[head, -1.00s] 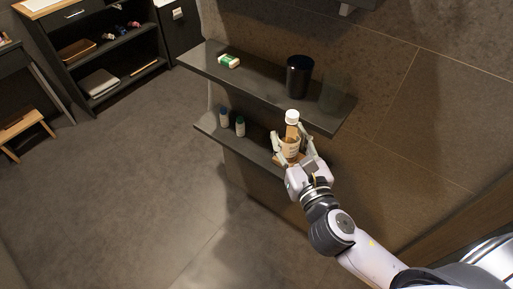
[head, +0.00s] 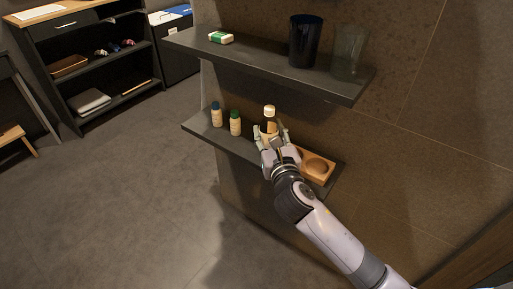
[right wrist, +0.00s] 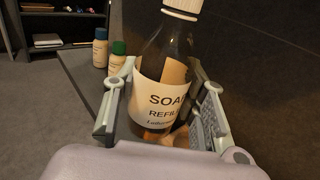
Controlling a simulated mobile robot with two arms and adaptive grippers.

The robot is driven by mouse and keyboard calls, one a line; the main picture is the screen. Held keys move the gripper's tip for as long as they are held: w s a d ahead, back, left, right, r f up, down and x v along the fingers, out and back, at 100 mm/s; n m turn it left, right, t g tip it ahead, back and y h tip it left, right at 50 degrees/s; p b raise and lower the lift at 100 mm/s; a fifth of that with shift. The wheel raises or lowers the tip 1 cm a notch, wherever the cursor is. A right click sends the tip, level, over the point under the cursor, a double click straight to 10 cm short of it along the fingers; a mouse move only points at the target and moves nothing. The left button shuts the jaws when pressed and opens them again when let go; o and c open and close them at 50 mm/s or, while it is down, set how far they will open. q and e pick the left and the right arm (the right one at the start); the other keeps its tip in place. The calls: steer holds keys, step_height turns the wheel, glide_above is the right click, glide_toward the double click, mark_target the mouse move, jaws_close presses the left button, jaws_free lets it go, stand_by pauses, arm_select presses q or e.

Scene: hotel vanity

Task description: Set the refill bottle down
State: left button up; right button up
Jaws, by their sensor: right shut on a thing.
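The refill bottle is amber with a pale cap; its cap and neck (head: 269,114) show in the head view above my right gripper (head: 271,138). In the right wrist view the bottle (right wrist: 165,95) stands between my two fingers, its label reading SOAP REFILL. My right gripper is shut on the bottle, over the lower shelf (head: 246,149). Whether the bottle's base touches the shelf is hidden by the gripper. A wooden tray (head: 330,176) with a round recess lies on the lower shelf, right of the gripper. My left gripper is not in view.
Two small bottles, one blue-capped (head: 217,116) and one green-capped (head: 235,124), stand left of the gripper on the lower shelf. The upper shelf (head: 270,66) overhangs behind, carrying a dark cup (head: 305,42), a clear glass (head: 348,54) and a small green-white box (head: 221,38).

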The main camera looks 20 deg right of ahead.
step_height(320, 180, up, 4)
steer(key=h, duration=0.1)
glide_above(257, 150)
steer(key=w+d, duration=0.2)
steer(key=shift+m, duration=0.3)
step_height(257, 150, down, 8)
steer(key=b, duration=0.3)
steer(key=shift+r+b, duration=0.1)
steer(key=shift+b, duration=0.3)
steer(key=shift+f+b, duration=0.4)
steer(key=shift+f, duration=0.55)
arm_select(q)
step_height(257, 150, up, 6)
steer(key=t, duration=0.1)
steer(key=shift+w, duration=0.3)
arm_select(e)
steer(key=shift+r, duration=0.1)
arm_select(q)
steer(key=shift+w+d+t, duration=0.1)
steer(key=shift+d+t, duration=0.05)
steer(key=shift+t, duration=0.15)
arm_select(e)
steer(key=shift+d, duration=0.1)
steer(key=o, duration=1.2)
